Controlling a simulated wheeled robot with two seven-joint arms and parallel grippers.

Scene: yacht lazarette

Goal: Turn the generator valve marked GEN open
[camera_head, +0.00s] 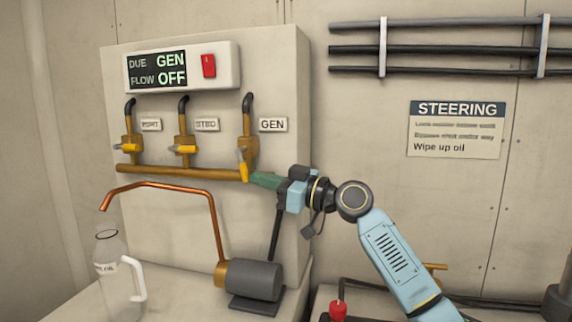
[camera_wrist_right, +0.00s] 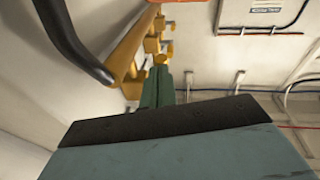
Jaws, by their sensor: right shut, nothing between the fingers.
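The GEN valve (camera_head: 248,148) is a brass body with a black hose on top, beside its GEN label (camera_head: 273,125). Its yellow lever (camera_head: 242,165) hangs roughly downward, while the PORT and STBD levers lie sideways. My right gripper (camera_head: 256,180) is shut and empty, with its green fingertips just right of the lower end of the GEN lever. I cannot tell whether they touch it. In the right wrist view the shut fingers (camera_wrist_right: 156,87) point at the brass valves. The display (camera_head: 157,69) reads DUE GEN, FLOW OFF. My left gripper is not in view.
The PORT valve (camera_head: 131,146) and STBD valve (camera_head: 184,147) stand left on the same brass manifold (camera_head: 180,171). Below are a bent copper pipe (camera_head: 165,187), a grey pump (camera_head: 254,279) and a clear jug (camera_head: 111,266). A red switch (camera_head: 209,66) sits by the display.

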